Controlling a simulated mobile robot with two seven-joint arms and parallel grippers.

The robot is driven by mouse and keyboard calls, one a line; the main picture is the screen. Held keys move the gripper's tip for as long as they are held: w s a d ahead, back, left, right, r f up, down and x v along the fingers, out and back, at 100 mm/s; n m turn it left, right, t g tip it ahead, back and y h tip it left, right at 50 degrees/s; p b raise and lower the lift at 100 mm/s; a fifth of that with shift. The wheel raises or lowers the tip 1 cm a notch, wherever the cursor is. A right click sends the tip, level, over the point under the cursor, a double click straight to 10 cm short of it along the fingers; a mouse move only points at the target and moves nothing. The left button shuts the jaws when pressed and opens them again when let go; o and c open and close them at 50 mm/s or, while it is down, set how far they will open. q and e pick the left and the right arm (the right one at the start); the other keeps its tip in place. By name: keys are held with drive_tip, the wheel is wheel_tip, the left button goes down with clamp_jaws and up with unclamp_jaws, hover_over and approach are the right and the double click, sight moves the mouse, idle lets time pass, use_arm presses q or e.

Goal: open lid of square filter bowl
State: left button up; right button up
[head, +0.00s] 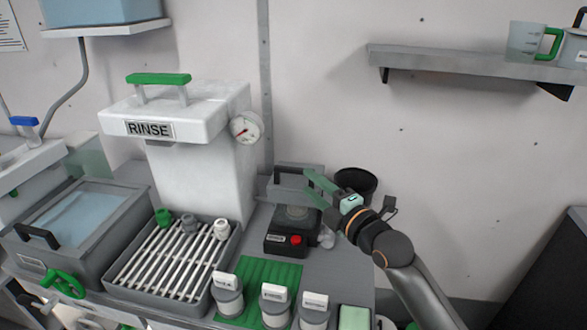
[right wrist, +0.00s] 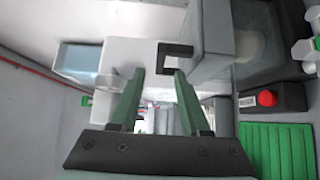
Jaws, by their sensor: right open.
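The square filter bowl (head: 292,214) is a clear grey box on a dark base with a red button, right of the rinse unit. Its grey lid (right wrist: 212,28) appears down on the bowl and carries a dark bracket handle (right wrist: 168,50). My right gripper (head: 318,187) is open and empty, with green fingers at the lid's right side in the head view. In the right wrist view its fingertips (right wrist: 158,76) point toward the handle, which shows just beyond them; I cannot tell whether they touch. The fingers partly hide the lid in the head view. My left gripper is not in view.
The white rinse unit (head: 200,150) with a gauge stands left of the bowl. A black bin (head: 356,183) is behind my right gripper. A green mat (head: 262,283) and several labelled jars are in front. A shelf (head: 470,62) hangs on the wall at right.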

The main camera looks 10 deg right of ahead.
sight(296, 173)
drive_tip(key=x, duration=0.7)
drive_tip(key=shift+w, duration=0.1)
drive_tip(key=shift+c, duration=0.2)
clamp_jaws()
idle(1.1)
